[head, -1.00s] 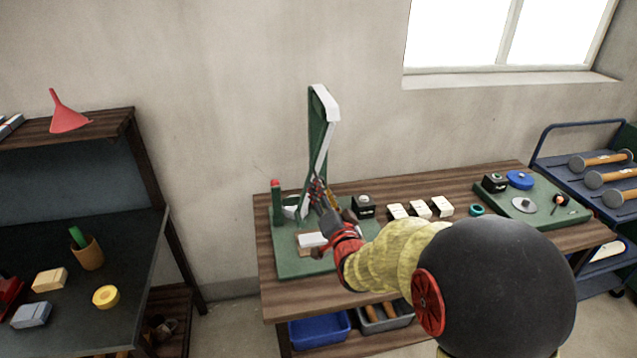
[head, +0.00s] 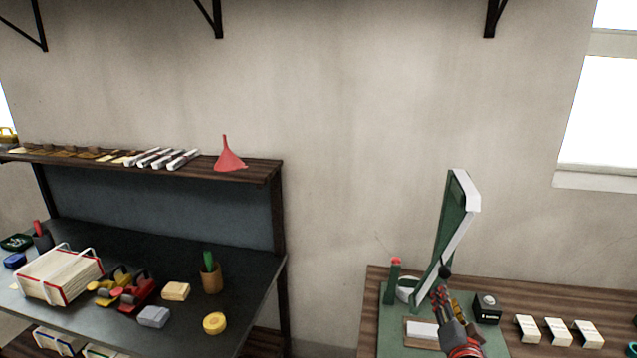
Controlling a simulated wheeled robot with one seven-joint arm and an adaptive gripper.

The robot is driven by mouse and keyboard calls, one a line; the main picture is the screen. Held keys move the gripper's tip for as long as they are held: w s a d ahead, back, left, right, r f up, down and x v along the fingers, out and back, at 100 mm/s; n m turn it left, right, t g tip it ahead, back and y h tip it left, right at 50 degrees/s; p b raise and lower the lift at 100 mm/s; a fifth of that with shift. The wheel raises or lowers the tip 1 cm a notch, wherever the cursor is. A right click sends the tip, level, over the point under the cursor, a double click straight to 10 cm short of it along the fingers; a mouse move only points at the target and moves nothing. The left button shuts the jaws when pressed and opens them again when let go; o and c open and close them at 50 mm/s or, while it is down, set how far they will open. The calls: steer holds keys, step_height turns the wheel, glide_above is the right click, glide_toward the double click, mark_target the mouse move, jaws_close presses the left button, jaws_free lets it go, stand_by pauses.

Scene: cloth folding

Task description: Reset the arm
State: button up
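My gripper (head: 441,297) shows at the lower right of the head view, in front of the green stand with a tall, tilted green and white panel (head: 452,235). Its fingers are small and partly lost against the panel's base, so I cannot tell whether they are open or shut. My arm comes up from the bottom edge of the picture.
A wooden table (head: 377,281) holds the stand, a black box (head: 487,309) and several pale blocks (head: 558,331). Bare wall lies between.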

steer(key=s+f+n+g, duration=0.2)
steer(key=s+f+g, duration=0.3)
steer(key=f, duration=0.5)
steer(key=s+a+f+n+g+y, duration=0.1)
steer(key=s+a+n+g+y, duration=0.25)
steer(key=s, duration=0.55)
steer(key=s+a+r+n+g, duration=0.2)
steer(key=s+a+r+n, duration=0.3)
steer(key=s+a+r, duration=0.8)
steer(key=shift+s+a+r+y, duration=0.2)
steer(key=shift+s+r+y, duration=0.15)
steer(key=shift+s+r, duration=0.75)
steer(key=shift+o, duration=0.9)
steer(key=shift+a+f, duration=0.15)
steer(key=shift+a, duration=0.05)
